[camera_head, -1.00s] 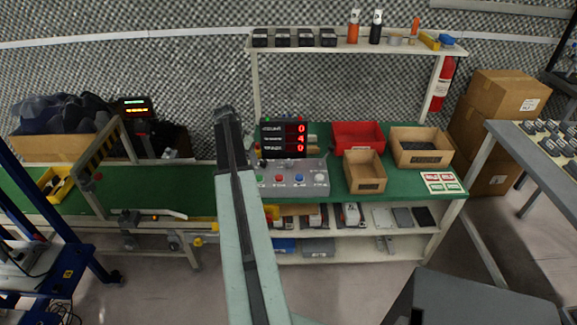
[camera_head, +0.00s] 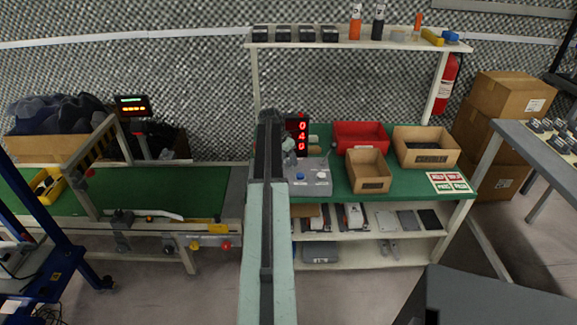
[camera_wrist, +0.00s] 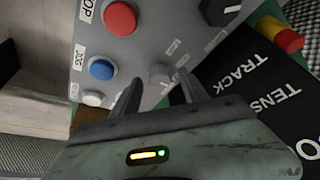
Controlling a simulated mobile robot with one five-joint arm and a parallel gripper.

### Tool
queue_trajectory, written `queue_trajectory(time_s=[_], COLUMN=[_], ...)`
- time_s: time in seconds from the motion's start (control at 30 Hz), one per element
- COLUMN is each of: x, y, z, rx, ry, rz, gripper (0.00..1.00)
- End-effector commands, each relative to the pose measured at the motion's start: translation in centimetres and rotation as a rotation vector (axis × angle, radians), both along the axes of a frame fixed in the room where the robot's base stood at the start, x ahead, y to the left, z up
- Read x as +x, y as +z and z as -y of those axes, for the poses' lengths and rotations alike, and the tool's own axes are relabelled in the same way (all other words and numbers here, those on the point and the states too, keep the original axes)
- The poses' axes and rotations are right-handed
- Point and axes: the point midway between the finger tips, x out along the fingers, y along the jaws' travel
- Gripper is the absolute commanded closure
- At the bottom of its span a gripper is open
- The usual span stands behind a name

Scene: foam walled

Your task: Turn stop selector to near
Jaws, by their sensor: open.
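The grey control box (camera_head: 312,184) stands on the green bench, its left part hidden behind my arm. In the wrist view its panel (camera_wrist: 143,45) fills the upper middle, with a red button (camera_wrist: 120,18) and a blue button (camera_wrist: 101,68) beside a JOG label. A small grey knob (camera_wrist: 160,74) with small, unreadable labels near it looks like the stop selector; its setting is not clear. My gripper (camera_wrist: 159,84) is open, its two dark fingers pointing at the panel on either side of the knob. I cannot tell whether they touch it.
A dark display board (camera_wrist: 262,75) with white lettering stands close to the box; its red digits (camera_head: 302,135) show in the head view. Another dark knob (camera_wrist: 219,10) is at the panel's top edge. A red bin (camera_head: 360,135) and cardboard bins (camera_head: 368,171) are to the right.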

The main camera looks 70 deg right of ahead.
Motion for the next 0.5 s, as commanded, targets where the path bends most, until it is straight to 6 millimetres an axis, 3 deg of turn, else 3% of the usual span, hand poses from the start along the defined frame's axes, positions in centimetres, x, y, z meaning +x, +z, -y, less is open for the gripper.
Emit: queue_trajectory(time_s=[0.23, 0.43, 0.5], x=[-0.06, -0.08, -0.08], y=[-0.16, -0.15, -0.15], z=[0.1, 0.11, 0.11], rx=[0.0, 0.0, 0.0], ry=[0.0, 0.0, 0.0], rz=[0.0, 0.0, 0.0], gripper=[0.48, 1.0, 1.0])
